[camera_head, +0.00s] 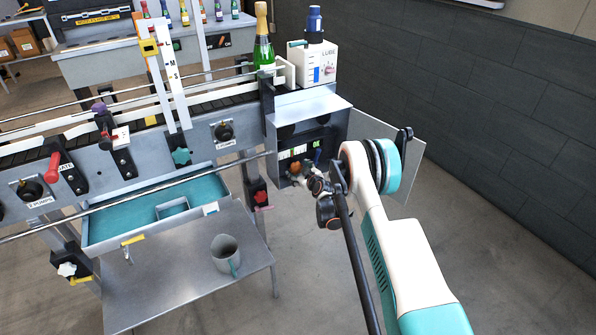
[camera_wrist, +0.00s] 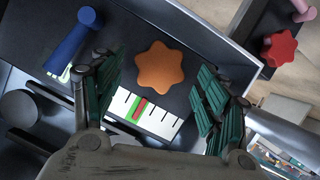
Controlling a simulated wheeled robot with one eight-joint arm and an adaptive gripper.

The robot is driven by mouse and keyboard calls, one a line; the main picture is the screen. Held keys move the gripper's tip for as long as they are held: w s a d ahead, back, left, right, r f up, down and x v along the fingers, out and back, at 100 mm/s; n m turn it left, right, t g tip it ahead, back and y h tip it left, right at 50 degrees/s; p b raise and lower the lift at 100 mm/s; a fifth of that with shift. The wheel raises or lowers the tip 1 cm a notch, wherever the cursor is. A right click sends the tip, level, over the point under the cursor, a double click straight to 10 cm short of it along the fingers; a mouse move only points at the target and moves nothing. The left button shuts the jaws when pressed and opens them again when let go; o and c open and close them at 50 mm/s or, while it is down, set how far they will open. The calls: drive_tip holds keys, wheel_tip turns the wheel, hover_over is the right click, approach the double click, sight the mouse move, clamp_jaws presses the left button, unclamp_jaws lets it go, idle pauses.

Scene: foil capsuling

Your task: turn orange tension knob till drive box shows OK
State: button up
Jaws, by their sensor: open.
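The orange tension knob (camera_wrist: 160,67), star-shaped, sits on the dark panel of the drive box. It shows small in the head view (camera_head: 296,168). My gripper (camera_wrist: 160,80) is open, with one green-padded finger on each side of the knob and visible gaps to it. Below the knob is a white scale (camera_wrist: 155,118) with a green zone and a red marker at or near the zone's right part. In the head view the drive box (camera_head: 308,108) has a lit green display (camera_head: 300,152); its small text is hard to read, though the right end looks like OK.
A blue lever (camera_wrist: 70,45) stands left of the knob, and a red knob (camera_wrist: 280,48) is at the right. The box's open door (camera_head: 405,140) stands beside my arm. A lube unit (camera_head: 318,65) and green bottle (camera_head: 263,48) are above.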

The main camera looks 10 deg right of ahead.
drive_tip(key=v, duration=0.9)
drive_tip(key=shift+s+r, duration=0.15)
drive_tip(key=shift+s, duration=0.1)
drive_tip(key=s+a+r+m+g, duration=0.1)
drive_tip(key=s+r, duration=0.1)
drive_tip(key=r, duration=0.7)
drive_tip(key=s+a+r+g, duration=0.1)
drive_tip(key=s+r, duration=0.1)
drive_tip(key=r, duration=0.7)
drive_tip(key=s+a+r+m+g, duration=0.1)
drive_tip(key=s+r, duration=1)
drive_tip(key=r, duration=0.1)
drive_tip(key=s+r+m+g+h, duration=0.1)
drive_tip(key=s+r, duration=0.2)
drive_tip(key=s, duration=0.5)
drive_tip(key=s+r+m+g, duration=0.1)
drive_tip(key=s+r, duration=0.1)
drive_tip(key=s, duration=0.6)
drive_tip(key=s+d+f+m+g+h, duration=0.1)
drive_tip(key=s+f+m, duration=0.1)
drive_tip(key=s, duration=1.6)
drive_tip(key=shift+g+h, duration=0.3)
drive_tip(key=shift+s+f, duration=0.1)
